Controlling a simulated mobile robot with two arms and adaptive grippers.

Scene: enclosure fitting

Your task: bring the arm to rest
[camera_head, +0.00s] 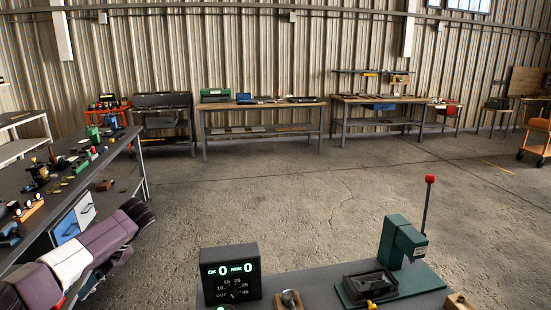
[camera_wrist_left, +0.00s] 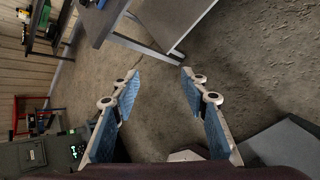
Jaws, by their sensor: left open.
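My left arm (camera_head: 84,256), purple and white, comes in from the lower left of the head view beside the left workbench, and its dark end is near that bench's front corner. In the left wrist view my left gripper (camera_wrist_left: 160,78) is open, its two blue-padded fingers spread apart. Nothing is between the fingers; bare concrete floor shows through the gap. The fingers cannot be made out clearly in the head view. My right arm and gripper show in neither view.
The left workbench (camera_head: 118,152) carries many small parts and has a blue-and-white drawer unit (camera_head: 74,222) below. Benches line the far wall; the middle floor is clear.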

